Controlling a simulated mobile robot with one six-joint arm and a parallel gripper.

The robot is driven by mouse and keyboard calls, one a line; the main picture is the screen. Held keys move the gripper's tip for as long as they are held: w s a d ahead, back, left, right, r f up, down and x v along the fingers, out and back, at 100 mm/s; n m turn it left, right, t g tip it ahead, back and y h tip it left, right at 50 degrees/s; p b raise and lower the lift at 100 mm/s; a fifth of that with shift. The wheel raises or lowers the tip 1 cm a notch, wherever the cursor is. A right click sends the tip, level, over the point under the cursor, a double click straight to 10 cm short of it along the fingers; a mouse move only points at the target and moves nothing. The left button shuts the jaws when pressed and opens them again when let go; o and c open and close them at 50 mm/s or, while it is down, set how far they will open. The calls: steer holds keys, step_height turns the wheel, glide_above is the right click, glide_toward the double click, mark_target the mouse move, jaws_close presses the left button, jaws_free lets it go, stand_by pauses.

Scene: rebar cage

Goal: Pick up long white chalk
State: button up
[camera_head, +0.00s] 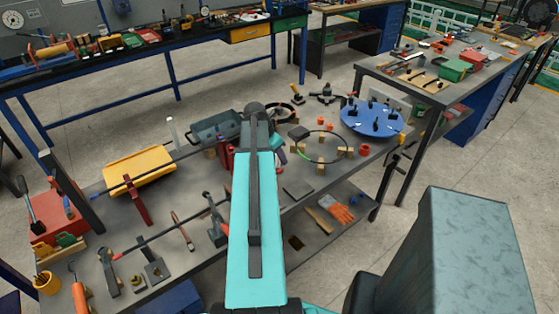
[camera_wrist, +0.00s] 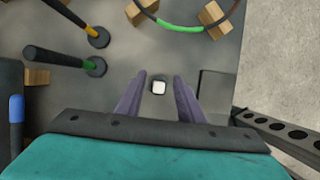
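A small white square-faced piece (camera_wrist: 158,87) with a dark edge shows in the wrist view, over the grey table top. It looks like the end of a white chalk, but its length cannot be told. My gripper (camera_wrist: 160,76) is open, its two purple-grey fingers on either side of this piece with gaps to both. Whether the fingertips are down at its height is unclear. In the head view my arm hides the gripper and this piece. A thin white upright stick (camera_head: 172,131) stands behind the yellow tray; I cannot tell whether it is chalk.
A ring (camera_head: 320,147) on wooden blocks lies close ahead of my gripper. Two dark rods with round ends (camera_wrist: 97,37) are at its left; a dark flat plate (camera_wrist: 215,93) is at its right. A blue round plate (camera_head: 371,118) and yellow tray (camera_head: 140,168) stand farther off.

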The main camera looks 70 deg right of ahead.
stand_by(0.4)
jaws_close()
steer(key=shift+r, duration=0.1)
steer(key=shift+r+b, duration=1.2)
steer(key=shift+r, duration=3.75)
